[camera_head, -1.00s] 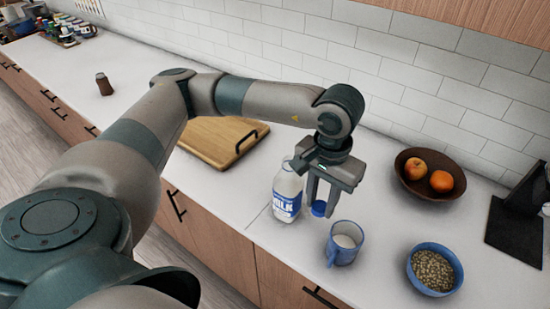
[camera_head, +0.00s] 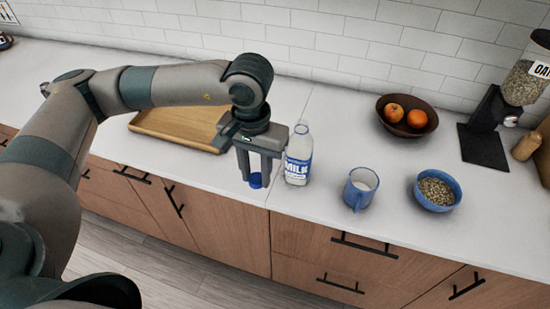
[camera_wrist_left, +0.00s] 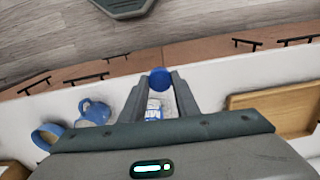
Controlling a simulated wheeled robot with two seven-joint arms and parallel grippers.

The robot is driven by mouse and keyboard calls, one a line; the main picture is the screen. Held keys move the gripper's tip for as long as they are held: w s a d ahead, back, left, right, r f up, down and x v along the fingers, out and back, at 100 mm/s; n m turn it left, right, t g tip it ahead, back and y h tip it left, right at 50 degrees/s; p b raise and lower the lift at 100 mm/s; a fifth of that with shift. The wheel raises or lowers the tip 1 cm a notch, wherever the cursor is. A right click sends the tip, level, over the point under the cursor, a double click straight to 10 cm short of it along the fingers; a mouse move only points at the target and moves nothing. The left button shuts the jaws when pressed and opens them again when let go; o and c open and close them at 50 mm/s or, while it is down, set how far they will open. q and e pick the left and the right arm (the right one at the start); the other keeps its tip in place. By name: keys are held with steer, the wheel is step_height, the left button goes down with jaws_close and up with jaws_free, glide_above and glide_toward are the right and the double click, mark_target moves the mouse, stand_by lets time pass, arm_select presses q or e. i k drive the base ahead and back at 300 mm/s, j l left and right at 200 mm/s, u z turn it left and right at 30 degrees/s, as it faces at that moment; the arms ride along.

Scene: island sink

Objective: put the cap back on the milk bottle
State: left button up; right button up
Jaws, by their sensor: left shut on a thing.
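The milk bottle (camera_head: 298,158) stands upright on the counter, with a blue and white label and no cap on its neck. The blue cap (camera_head: 256,180) is between the fingertips of my left gripper (camera_head: 257,182), which is shut on it. The gripper points down just left of the bottle, with the cap low, near the counter's front edge. In the left wrist view the cap (camera_wrist_left: 160,81) shows between the fingertips, and the bottle (camera_wrist_left: 154,108) appears partly between the fingers. My right gripper is not in view.
A blue mug (camera_head: 360,189) and a blue bowl of grains (camera_head: 437,190) stand to the right. A brown fruit bowl (camera_head: 407,115) and a grain dispenser (camera_head: 500,110) are behind them. A wooden board (camera_head: 180,123) lies left, behind my arm.

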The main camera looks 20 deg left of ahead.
mark_target(299, 152)
steer(key=k+j, duration=0.15)
steer(key=j, duration=0.25)
steer(key=k+j, duration=0.15)
steer(key=j, duration=0.25)
steer(key=k+j, duration=0.1)
steer(key=j, duration=0.3)
steer(key=k+j, duration=0.15)
steer(key=j, duration=0.25)
